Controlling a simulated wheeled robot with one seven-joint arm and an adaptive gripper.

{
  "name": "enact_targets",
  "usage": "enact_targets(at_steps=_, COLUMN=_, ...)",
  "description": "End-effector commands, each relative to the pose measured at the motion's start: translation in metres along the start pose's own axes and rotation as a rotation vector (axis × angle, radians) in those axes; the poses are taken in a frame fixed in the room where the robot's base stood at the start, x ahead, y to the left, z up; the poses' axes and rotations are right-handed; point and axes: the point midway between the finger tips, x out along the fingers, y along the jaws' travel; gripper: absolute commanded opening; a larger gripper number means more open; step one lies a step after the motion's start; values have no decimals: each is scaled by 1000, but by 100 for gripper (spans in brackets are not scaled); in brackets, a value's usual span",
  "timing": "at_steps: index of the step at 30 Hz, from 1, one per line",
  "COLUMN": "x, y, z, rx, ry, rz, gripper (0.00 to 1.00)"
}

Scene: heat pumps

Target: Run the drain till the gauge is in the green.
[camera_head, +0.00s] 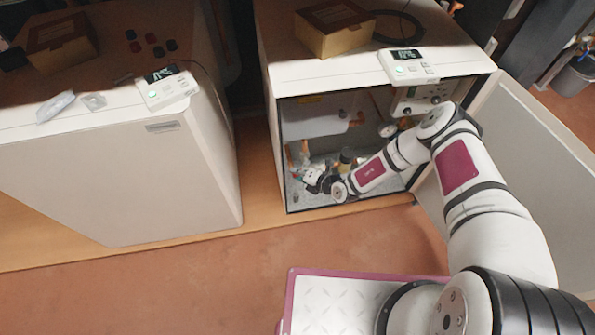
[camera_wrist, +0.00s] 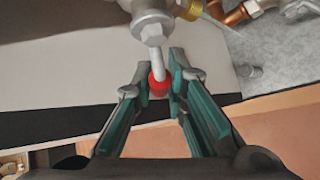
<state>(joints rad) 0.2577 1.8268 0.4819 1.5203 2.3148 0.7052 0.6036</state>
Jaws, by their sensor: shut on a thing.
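The drain valve's metal body (camera_wrist: 151,25) shows at the top of the wrist view, with a short lever ending in a red tip (camera_wrist: 158,88). My gripper (camera_wrist: 157,80) has its green-lined fingers on either side of this tip and is shut on it. In the head view, my gripper (camera_head: 313,178) reaches into the lower left of the open heat pump cabinet (camera_head: 282,150). A small round white dial, seemingly the gauge (camera_head: 388,130), sits at the cabinet's upper right, beside my arm. Its needle and green band are too small to read.
The cabinet door (camera_head: 545,170) stands open at the right. A white tank (camera_head: 315,122) and copper pipes fill the cabinet. A cardboard box (camera_head: 333,28) and a display panel (camera_head: 408,66) are on top. A second, closed unit (camera_head: 130,185) stands at the left.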

Motion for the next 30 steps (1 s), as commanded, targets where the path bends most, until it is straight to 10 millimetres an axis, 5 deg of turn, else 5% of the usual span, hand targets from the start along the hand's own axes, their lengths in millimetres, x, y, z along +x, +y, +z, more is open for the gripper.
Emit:
enact_targets(at_steps=12, x=0, y=-2, z=0, rx=-3, ry=0, rz=-7, gripper=0)
enact_targets(at_steps=13, x=0, y=-2, z=0, rx=-3, ry=0, rz=-7, gripper=18)
enact_targets(at_steps=15, x=0, y=-2, z=0, rx=-3, ry=-1, rz=-6, gripper=34)
enact_targets(at_steps=30, x=-16, y=0, z=1, rx=-3, ry=0, rz=-4, gripper=34)
